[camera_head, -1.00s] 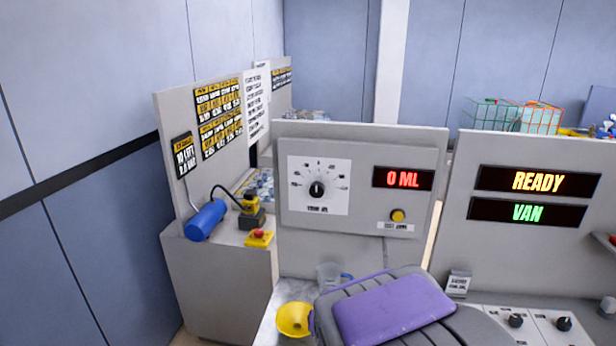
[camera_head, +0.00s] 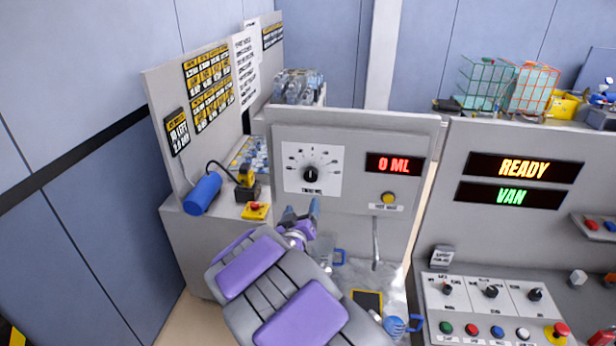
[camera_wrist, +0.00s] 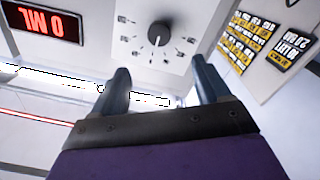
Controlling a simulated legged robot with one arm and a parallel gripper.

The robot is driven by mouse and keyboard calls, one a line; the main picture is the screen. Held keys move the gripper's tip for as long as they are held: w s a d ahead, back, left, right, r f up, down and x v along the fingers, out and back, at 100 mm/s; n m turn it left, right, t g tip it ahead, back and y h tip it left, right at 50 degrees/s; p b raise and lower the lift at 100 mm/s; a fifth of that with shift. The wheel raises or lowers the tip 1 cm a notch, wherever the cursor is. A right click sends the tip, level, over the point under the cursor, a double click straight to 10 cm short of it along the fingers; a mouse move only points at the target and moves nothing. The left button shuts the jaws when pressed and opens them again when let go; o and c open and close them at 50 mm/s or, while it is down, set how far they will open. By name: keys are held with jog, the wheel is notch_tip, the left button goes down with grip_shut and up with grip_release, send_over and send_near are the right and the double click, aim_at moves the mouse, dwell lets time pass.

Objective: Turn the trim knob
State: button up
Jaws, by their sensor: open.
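The trim knob (camera_head: 311,174) is a black round knob on a white dial plate with marks around it, on the grey upright panel. Its white pointer is turned up and slightly to one side. In the wrist view the knob (camera_wrist: 160,33) shows upside down, beyond my fingers and between their tips. My gripper (camera_head: 301,212) is below and a little left of the knob in the head view. Its two dark fingers (camera_wrist: 160,80) are open and empty, apart from the knob.
A red "0 ML" display (camera_head: 394,164) and a yellow button (camera_head: 388,198) sit right of the dial. A thin spout (camera_head: 376,243) hangs below the button. A blue cylinder (camera_head: 202,194) and a red-yellow stop button (camera_head: 256,211) stand at left. A "READY" panel (camera_head: 525,168) stands at right.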

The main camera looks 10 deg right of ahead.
aim_at(311, 178)
jog(key=p+x, duration=0.1)
jog(key=x, duration=1.4)
jog(key=shift+w+d+f+p, duration=0.1)
jog(key=shift+w+d+p, duration=0.05)
jog(key=shift+w+p, duration=0.2)
jog(key=shift+c, duration=0.2)
jog(key=c, duration=1)
